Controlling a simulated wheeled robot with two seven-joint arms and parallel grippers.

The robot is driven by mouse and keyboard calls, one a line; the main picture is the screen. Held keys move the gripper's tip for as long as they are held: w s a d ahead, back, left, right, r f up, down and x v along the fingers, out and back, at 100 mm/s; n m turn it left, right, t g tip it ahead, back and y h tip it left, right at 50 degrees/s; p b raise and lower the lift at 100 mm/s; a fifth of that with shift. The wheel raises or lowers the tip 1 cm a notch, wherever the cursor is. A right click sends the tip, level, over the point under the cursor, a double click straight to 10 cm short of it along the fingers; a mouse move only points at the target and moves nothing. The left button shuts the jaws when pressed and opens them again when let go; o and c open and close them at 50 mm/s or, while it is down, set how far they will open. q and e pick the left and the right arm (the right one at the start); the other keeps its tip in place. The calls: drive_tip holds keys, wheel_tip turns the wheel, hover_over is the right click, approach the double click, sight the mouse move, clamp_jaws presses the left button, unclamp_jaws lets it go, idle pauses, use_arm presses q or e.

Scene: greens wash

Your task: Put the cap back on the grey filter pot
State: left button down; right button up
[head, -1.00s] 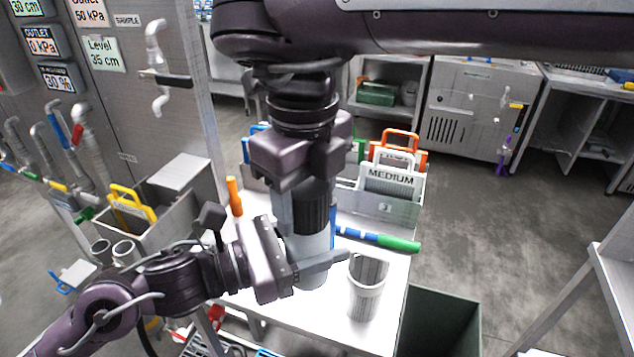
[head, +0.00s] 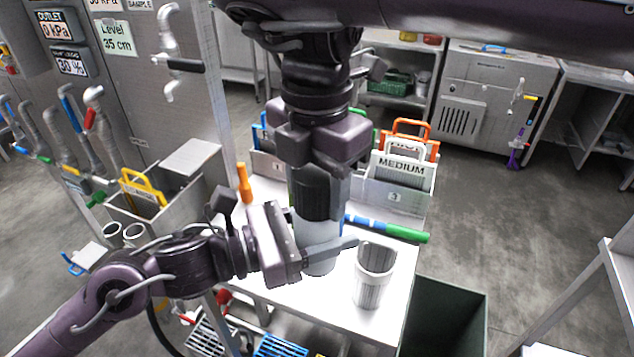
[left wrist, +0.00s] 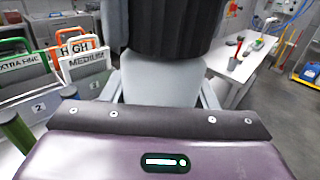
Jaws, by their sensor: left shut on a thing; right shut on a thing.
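The grey filter pot (head: 318,258) stands on the white bench top. My left gripper (head: 330,250) is shut around its body from the left. In the left wrist view the smooth grey pot (left wrist: 160,80) fills the space between the fingers. The black ribbed cap (head: 318,192) is directly above the pot, upright and lined up with it. My right gripper (head: 318,165) points down from above and is shut on the cap. The cap (left wrist: 165,25) also shows in the left wrist view, meeting the pot's top. Whether it is fully seated I cannot tell.
A grey ribbed open cylinder (head: 373,280) stands just right of the pot. A blue and green tool (head: 390,230) lies behind it. Labelled holders (head: 400,190) stand at the back, an orange-topped item (head: 243,185) at the left. A dark bin (head: 450,315) is beside the bench's right edge.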

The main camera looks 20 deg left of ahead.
drive_tip(key=o, duration=1.2)
drive_tip(key=shift+c, duration=0.2)
drive_tip(key=n, duration=0.8)
drive_tip(key=shift+n, duration=0.3)
drive_tip(key=n, duration=0.4)
drive_tip(key=shift+r+n, duration=0.1)
drive_tip(key=shift+n, duration=0.3)
drive_tip(key=n, duration=0.3)
drive_tip(key=shift+n, duration=0.5)
wheel_tip(320, 180, up, 8)
drive_tip(key=shift+f, duration=0.1)
drive_tip(key=shift+a, duration=0.1)
